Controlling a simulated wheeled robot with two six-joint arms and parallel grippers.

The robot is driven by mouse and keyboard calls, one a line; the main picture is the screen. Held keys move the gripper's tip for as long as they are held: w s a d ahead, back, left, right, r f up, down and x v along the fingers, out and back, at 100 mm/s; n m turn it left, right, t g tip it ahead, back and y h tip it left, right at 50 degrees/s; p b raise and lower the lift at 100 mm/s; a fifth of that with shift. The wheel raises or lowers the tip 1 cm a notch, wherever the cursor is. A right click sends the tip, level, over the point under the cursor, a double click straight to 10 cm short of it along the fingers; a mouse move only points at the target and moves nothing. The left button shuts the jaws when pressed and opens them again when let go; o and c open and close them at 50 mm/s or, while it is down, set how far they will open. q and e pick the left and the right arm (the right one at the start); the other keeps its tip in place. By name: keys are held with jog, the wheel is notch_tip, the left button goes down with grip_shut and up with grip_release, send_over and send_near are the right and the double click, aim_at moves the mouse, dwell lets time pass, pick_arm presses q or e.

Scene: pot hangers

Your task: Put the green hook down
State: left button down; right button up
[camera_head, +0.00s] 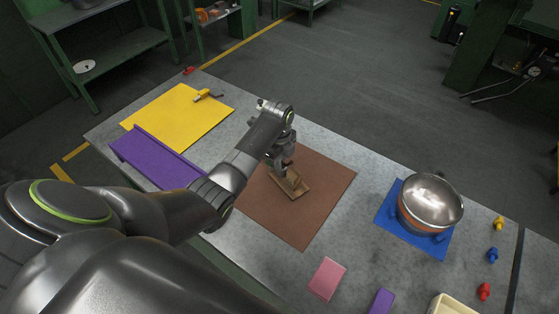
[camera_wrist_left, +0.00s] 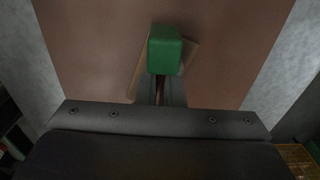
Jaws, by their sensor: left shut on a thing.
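The green hook (camera_wrist_left: 164,52) shows in the left wrist view as a green block-shaped end between my left gripper's fingers (camera_wrist_left: 160,88). My left gripper (camera_head: 284,170) is shut on it, above the brown mat (camera_head: 318,180). In the head view I cannot make out the green hook; the gripper seems to hide it. A small tan wooden piece (camera_head: 293,186) lies on the mat right under the gripper, and its edge also shows behind the hook in the left wrist view (camera_wrist_left: 139,80). I cannot tell whether the hook touches it. My right gripper is not in view.
A yellow mat (camera_head: 165,122) with a yellow hook (camera_head: 205,95) and a purple rack (camera_head: 155,158) are to the left. Pink (camera_head: 327,279) and purple (camera_head: 381,301) blocks lie in front. Small coloured pieces line the right edge.

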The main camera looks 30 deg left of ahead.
pick_arm(q)
jog(key=c, duration=1.6)
grip_release()
jog(key=shift+f, duration=0.1)
jog(key=shift+o, duration=0.2)
jog(key=shift+r, duration=0.25)
notch_tip(320, 180, up, 9)
jog(key=shift+a+r+b, duration=0.1)
jog(key=shift+r+b, duration=0.1)
jog(key=shift+b, duration=0.65)
jog(key=shift+r+p, duration=1.35)
